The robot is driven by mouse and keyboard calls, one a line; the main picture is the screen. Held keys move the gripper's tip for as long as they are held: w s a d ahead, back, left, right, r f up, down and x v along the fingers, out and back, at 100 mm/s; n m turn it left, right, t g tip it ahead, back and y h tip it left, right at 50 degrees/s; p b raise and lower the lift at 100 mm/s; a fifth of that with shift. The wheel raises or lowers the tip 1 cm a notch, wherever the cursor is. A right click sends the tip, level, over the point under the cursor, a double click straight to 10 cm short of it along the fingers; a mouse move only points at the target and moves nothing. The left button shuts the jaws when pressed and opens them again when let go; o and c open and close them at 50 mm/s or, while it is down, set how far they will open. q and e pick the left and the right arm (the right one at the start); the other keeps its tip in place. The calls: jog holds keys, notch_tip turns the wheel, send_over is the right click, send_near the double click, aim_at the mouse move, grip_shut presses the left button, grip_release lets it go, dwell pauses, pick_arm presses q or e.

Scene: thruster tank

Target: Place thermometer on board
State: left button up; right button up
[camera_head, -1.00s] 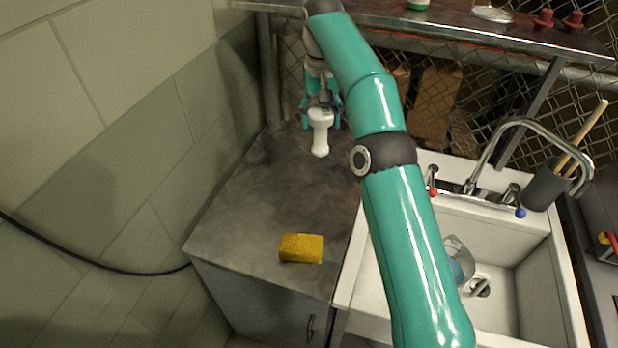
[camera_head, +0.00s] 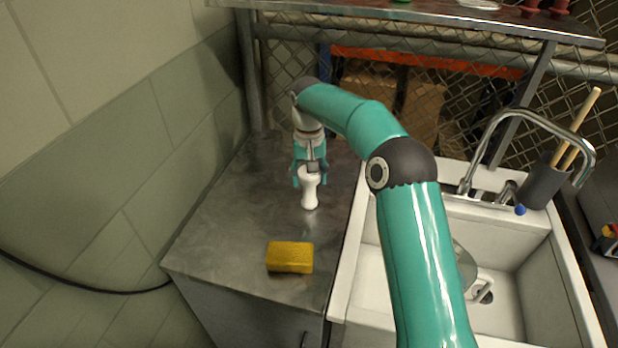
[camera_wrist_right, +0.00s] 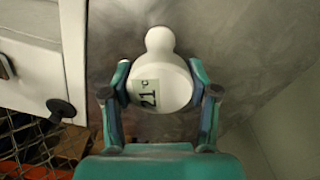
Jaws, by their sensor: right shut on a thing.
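The thermometer (camera_head: 309,190) is white, with a wide head and a slimmer handle with a rounded end. My right gripper (camera_head: 310,172) is shut on its head, over the dark counter. The handle points toward the front of the counter. In the right wrist view the thermometer (camera_wrist_right: 160,83) sits between both fingers of the gripper (camera_wrist_right: 160,90), and its small display reads 21 with a C. Whether it touches the counter, I cannot tell. No board can be made out. My left gripper is not in view.
A yellow sponge (camera_head: 290,257) lies on the counter (camera_head: 225,235) near its front edge. A white sink (camera_head: 515,265) with a curved tap (camera_head: 545,122) is to the right. A metal shelf (camera_head: 430,22) crosses above the back. A tiled wall (camera_head: 130,130) bounds the left.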

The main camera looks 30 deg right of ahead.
jog(key=shift+f, duration=0.25)
jog(key=o, duration=1.5)
jog(key=shift+r, duration=0.1)
notch_tip(320, 180, up, 12)
jog(key=p, duration=0.3)
jog(key=shift+a, duration=0.1)
